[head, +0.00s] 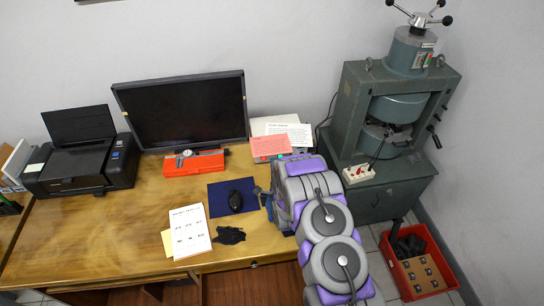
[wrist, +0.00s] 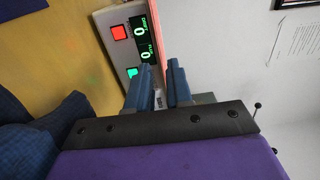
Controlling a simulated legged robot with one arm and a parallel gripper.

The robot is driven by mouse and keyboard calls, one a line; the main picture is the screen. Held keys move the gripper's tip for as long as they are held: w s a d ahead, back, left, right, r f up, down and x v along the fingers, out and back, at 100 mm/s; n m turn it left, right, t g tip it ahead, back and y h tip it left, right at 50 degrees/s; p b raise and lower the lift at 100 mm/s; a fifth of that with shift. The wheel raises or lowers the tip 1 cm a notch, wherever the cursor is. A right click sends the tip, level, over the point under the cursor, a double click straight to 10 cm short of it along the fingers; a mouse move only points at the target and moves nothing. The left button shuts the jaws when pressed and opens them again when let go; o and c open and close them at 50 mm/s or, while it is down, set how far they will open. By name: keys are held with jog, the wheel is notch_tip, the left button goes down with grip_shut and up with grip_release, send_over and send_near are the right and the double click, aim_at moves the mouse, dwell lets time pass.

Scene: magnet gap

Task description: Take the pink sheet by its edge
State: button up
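The pink sheet (head: 271,146) is at the back of the desk, right of the monitor, propped against or lying on a pale box; I cannot tell which. A thin pinkish line (wrist: 156,52) along the meter's right side in the wrist view may be its edge. In the wrist view, my gripper (wrist: 160,70) has two blue fingers with a gap between them, pointing toward the meter (wrist: 128,45) with green digits and a red button. In the head view my arm hides most of the gripper.
A white printed sheet (head: 292,133) is just behind the pink one. The monitor (head: 185,110) and an orange case with a caliper (head: 194,163) stand left. A green press (head: 390,115) stands right.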

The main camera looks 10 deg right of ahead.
aim_at(273, 154)
jog(key=w, duration=0.6)
jog(key=shift+w+d+b, duration=0.15)
jog(key=shift+d+b, duration=0.15)
jog(key=shift+b, duration=0.05)
jog(key=shift+w+a, duration=0.1)
grip_shut()
notch_tip(273, 154, up, 3)
jog(key=shift+f+p, duration=0.15)
jog(key=shift+p, duration=0.4)
jog(key=shift+f, duration=0.1)
